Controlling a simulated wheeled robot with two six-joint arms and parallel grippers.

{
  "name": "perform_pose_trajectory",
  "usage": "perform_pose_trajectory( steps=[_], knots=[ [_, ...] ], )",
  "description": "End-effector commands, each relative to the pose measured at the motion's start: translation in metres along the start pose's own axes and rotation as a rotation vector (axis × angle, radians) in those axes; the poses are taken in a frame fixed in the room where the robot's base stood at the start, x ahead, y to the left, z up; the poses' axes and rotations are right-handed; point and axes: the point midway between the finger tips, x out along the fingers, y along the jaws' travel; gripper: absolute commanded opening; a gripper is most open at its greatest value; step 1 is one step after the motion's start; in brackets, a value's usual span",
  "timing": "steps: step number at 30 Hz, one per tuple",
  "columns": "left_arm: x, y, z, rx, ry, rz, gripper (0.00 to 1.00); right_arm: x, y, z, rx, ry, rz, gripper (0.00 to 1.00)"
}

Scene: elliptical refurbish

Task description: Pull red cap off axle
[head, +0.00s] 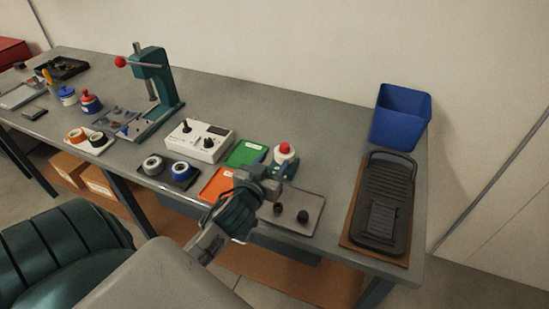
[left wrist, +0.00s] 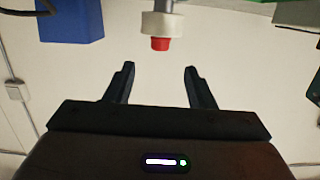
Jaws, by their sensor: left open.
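The red cap (head: 284,148) sits on top of a white round collar (head: 284,156) on a small teal stand near the table's front, right of the green mat. In the left wrist view, which appears upside down, the red cap (left wrist: 160,43) and white collar (left wrist: 162,25) are on a thin grey axle (left wrist: 165,5). My left gripper (head: 270,180) is just in front of the stand in the head view. In the wrist view its fingers (left wrist: 159,68) are open and empty. The cap lies beyond the fingertips, roughly centred between them. My right gripper is not in view.
A grey tray (head: 314,205) with two black knobs lies right of my left gripper. A white control box (head: 198,141), green mat (head: 246,153) and orange mat (head: 216,186) lie left. A blue bin (head: 400,118) and black slotted item (head: 380,200) are at the right end.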

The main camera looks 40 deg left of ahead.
Motion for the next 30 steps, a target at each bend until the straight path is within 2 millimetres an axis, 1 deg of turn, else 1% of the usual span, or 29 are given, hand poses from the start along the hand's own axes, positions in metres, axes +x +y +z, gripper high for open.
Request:
perform_pose_trajectory(
  steps=[1,3,6,8,11,15,18,20,23,29,30],
  knots=[
    [0.006,0.0,-0.003,-0.001,0.001,0.0,0.49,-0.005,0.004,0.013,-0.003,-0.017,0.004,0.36],
    [0.017,0.0,-0.003,-0.001,0.0,-0.001,0.49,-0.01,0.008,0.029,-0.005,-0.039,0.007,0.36],
    [0.036,0.0,-0.004,-0.001,-0.001,-0.001,0.49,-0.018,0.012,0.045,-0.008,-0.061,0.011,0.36],
    [0.048,0.0,-0.004,-0.001,-0.002,-0.001,0.49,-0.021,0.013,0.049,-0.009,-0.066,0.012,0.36],
    [0.065,0.0,-0.003,0.0,-0.002,-0.001,0.49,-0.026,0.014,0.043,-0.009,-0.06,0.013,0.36],
    [0.084,0.0,-0.002,0.0,-0.002,0.0,0.49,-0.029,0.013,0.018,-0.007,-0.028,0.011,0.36],
    [0.093,0.0,-0.001,0.0,-0.003,-0.001,0.49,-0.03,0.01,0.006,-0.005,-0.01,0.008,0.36],
    [0.096,0.0,0.0,0.0,-0.003,0.0,0.49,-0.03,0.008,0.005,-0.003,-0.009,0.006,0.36],
    [0.099,0.0,0.001,0.001,-0.003,0.0,0.49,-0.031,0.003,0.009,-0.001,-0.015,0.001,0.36],
    [0.099,0.0,0.001,0.001,-0.003,0.0,0.49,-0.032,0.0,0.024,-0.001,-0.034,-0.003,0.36],
    [0.099,0.0,0.001,0.001,-0.003,0.0,0.47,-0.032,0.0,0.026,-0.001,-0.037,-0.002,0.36]
  ],
)
